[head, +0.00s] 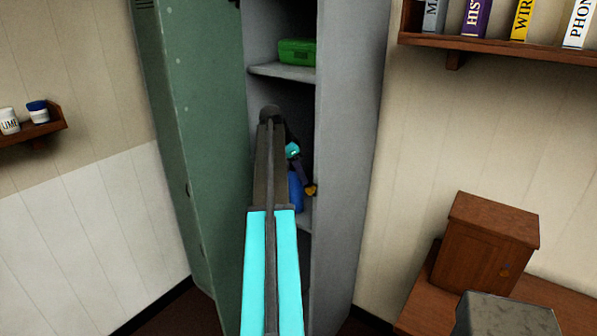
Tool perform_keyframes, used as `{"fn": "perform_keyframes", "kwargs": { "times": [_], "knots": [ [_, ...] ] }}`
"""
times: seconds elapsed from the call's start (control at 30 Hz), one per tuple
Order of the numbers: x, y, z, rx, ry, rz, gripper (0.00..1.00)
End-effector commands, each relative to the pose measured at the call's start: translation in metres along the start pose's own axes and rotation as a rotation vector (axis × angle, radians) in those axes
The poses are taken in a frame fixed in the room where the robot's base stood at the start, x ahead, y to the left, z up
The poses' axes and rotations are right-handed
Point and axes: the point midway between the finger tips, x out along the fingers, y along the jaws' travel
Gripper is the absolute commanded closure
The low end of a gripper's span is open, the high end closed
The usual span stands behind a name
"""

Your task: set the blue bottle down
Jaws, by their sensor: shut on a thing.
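The blue bottle (296,193) is inside the open locker, partly hidden behind my arm. My gripper (303,178) is at the bottle's upper part and shut on it. The fingers are small and dark here, and a small yellow-orange piece shows beside the bottle. The bottle is just above or on the lower shelf (306,218). I cannot tell whether its base touches the shelf, as my arm covers much of that area.
The locker's green door (205,150) stands open on the left, and its grey side wall (345,150) is close on the right. A green box (296,51) sits on the upper shelf (283,72) above my gripper. A wooden cabinet (484,250) stands at the right.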

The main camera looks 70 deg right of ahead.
Motion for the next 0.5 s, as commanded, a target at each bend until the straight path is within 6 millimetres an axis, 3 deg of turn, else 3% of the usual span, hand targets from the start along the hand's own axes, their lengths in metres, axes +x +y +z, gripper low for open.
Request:
{"fn": "perform_keyframes", "kwargs": {
  "times": [0.4, 0.43, 0.5],
  "knots": [
    [0.0025, 0.0000, 0.0001, 0.001, 0.001, -0.001, 1.00],
    [0.0030, 0.0001, 0.0005, 0.001, 0.001, -0.001, 0.51],
    [0.0028, 0.0001, 0.0003, 0.001, 0.001, -0.001, 0.39]
  ]
}}
